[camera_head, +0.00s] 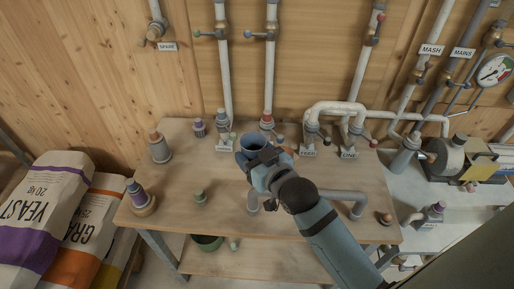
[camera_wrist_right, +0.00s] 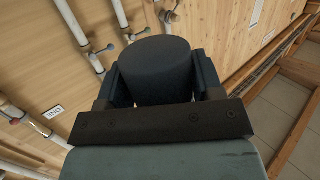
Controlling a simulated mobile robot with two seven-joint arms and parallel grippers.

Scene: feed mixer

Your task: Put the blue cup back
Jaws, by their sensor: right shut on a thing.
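The blue cup (camera_head: 253,143) is in my right gripper (camera_head: 262,160), held over the back middle of the wooden table (camera_head: 180,215). Its round top faces up toward the head camera. In the right wrist view the cup (camera_wrist_right: 155,68) shows as a dark blue cylinder between the two fingers of the right gripper (camera_wrist_right: 155,95). The gripper is shut on it. My gripper and arm hide part of the table below, so I cannot tell the cup's exact height above it. My left gripper is not in view.
White pipes (camera_head: 224,70) run down the wall behind. A grey bent pipe (camera_head: 345,197) is at right. Sacks (camera_head: 45,205) stand at left.

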